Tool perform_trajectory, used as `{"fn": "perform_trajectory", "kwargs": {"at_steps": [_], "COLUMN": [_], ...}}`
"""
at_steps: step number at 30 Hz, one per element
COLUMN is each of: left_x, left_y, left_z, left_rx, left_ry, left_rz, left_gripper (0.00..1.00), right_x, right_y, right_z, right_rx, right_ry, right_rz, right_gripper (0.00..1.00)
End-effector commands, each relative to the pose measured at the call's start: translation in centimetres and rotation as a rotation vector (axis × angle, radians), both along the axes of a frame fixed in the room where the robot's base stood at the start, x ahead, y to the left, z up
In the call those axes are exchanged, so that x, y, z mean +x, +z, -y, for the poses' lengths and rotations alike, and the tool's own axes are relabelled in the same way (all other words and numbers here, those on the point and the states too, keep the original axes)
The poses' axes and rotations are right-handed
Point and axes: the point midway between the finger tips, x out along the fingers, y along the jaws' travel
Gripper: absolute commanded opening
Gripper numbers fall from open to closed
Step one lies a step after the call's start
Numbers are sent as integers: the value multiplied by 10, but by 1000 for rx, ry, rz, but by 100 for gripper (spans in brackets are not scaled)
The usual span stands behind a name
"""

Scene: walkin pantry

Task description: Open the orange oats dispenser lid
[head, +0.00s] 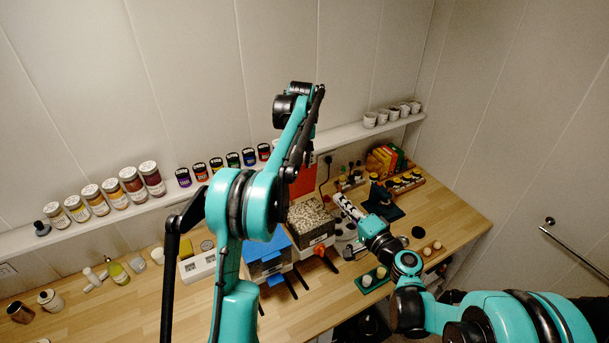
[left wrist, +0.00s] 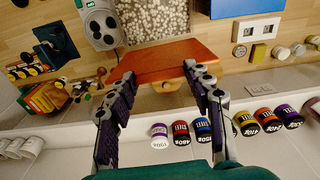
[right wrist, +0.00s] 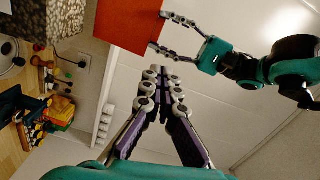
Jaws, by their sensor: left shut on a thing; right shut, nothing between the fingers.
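The orange lid (head: 303,182) stands raised at the back of the dispenser, whose pale oats (head: 311,214) lie exposed. In the left wrist view the lid (left wrist: 165,62) spans between the fingers of my left gripper (left wrist: 155,72), which is shut on its edges. The right wrist view shows the lid (right wrist: 128,22) with the left gripper's fingertips (right wrist: 157,31) at its edge. In the head view my left arm hides the left gripper. My right gripper (head: 340,200) is shut and empty, to the right of the dispenser; its fingertips (right wrist: 157,73) are apart from the lid.
A blue-lidded dispenser (head: 266,247) stands to the left of the oats. Spice jars (head: 112,192) line the wall shelf, with white cups (head: 392,114) at its right end. A dark blue stand (head: 383,202) is on the counter at right. The counter's right end (head: 465,215) is clear.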

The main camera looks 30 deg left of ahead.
Motion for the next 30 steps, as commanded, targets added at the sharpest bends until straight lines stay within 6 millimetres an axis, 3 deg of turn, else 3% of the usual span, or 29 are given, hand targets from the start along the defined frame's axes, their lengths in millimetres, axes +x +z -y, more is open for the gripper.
{"fn": "perform_trajectory", "kwargs": {"at_steps": [3, 10, 17, 30], "left_x": [-1, -1, -1, -1], "left_y": [-3, -3, -3, -3], "left_z": [-1, -1, -1, -1], "left_rx": [-1, -1, -1, 0], "left_ry": [1, 1, 1, 1], "left_rz": [-3, -3, -3, -4], "left_gripper": [0, 0, 0, 0], "right_x": [1, 0, 10, 53], "right_y": [-17, -32, -31, -22], "right_z": [-20, -36, -58, -136], "right_rx": [92, 181, 190, 189], "right_ry": [11, 18, 18, 18], "right_rz": [-40, -85, -91, -90], "right_gripper": [0, 0, 0, 0]}}
